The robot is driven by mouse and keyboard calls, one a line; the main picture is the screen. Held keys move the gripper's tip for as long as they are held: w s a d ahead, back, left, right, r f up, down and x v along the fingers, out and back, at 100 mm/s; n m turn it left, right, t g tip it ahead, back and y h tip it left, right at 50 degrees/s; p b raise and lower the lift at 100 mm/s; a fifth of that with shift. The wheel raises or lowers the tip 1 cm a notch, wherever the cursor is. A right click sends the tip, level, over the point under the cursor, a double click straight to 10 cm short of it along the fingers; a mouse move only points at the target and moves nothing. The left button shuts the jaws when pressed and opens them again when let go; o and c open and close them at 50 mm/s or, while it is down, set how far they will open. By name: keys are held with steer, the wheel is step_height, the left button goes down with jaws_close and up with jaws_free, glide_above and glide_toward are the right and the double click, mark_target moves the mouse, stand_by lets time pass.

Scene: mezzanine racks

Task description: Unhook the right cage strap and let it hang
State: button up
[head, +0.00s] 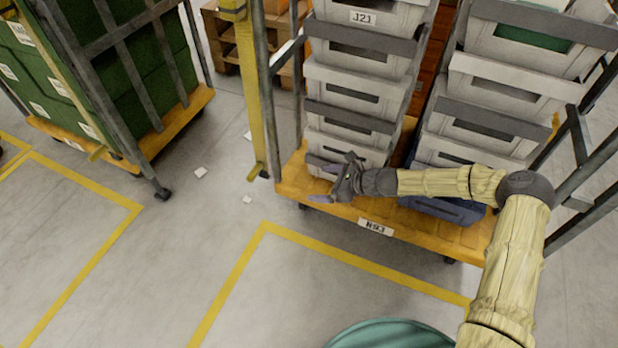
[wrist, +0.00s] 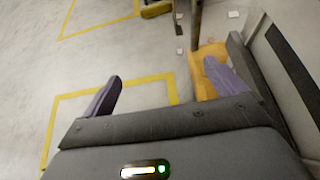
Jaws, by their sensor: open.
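The right cage (head: 460,236) has an orange deck and stacked grey totes. A yellow upright strip (head: 256,90) runs down beside its left post to a small foot near the floor. I cannot tell whether this strip is a strap or a post. Grey bands (head: 350,118) cross the tote fronts. No strap hook can be made out. My gripper (head: 335,190) is open and empty, low in front of the left tote stack, just above the deck's front edge. In the wrist view its purple fingers (wrist: 165,86) are spread, with nothing between them but floor and a yellow line.
A second cage (head: 148,135) with green boxes stands at left. A blue tote (head: 440,208) sits low on the right cage's deck, partly behind my arm. Small white scraps (head: 200,172) lie on the floor. Open floor with yellow lines (head: 232,285) lies in front.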

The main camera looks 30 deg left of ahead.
steer(key=p+v, duration=0.1)
steer(key=v, duration=0.4)
steer(key=shift+d, duration=0.15)
steer(key=s+d+r+n+t+h+p, duration=0.1)
steer(key=s+d+r+n+h, duration=0.4)
steer(key=d+r, duration=0.45)
steer(key=s+d+r+n+t+h+p, duration=0.1)
steer(key=s+d+r+n+h+p, duration=0.15)
steer(key=s+d+r+n, duration=0.7)
steer(key=s+d+r+n+t+h+p, duration=0.1)
steer(key=s+d+r+n+h, duration=0.3)
steer(key=d, duration=1)
step_height(320, 180, up, 39)
steer(key=w+p, duration=0.1)
steer(key=p, duration=3.6)
steer(key=shift+w+m+h+p, duration=0.3)
steer(key=shift+w+m+h, duration=0.1)
steer(key=shift+m+h, duration=0.05)
